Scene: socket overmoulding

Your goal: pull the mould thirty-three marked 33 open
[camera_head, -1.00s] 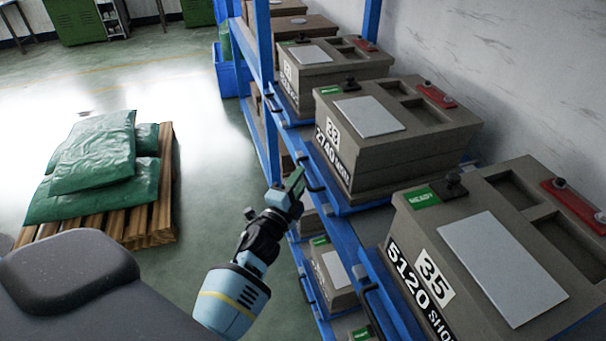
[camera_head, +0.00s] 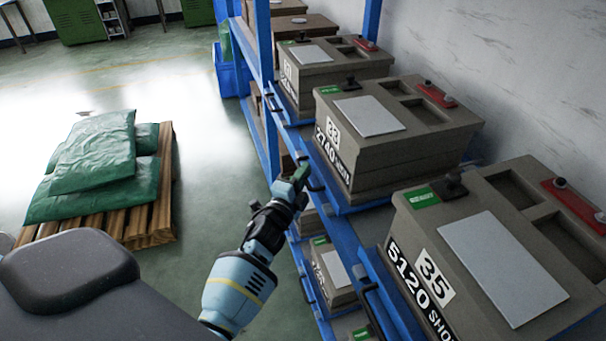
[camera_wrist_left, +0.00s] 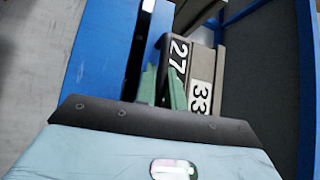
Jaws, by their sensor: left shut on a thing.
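The mould thirty-three (camera_head: 375,155) is a grey-brown block on a blue tray on the upper level of the rack in the head view. My right gripper is not in view.
Mould 35 (camera_head: 500,240) stands nearer on the same rack, and another mould (camera_head: 335,75) stands beyond. More moulds (camera_head: 335,275) sit on the lower level. A blue post (camera_head: 265,100) rises beyond my gripper. A pallet (camera_head: 150,225) with green sacks stands left, with clear floor between.

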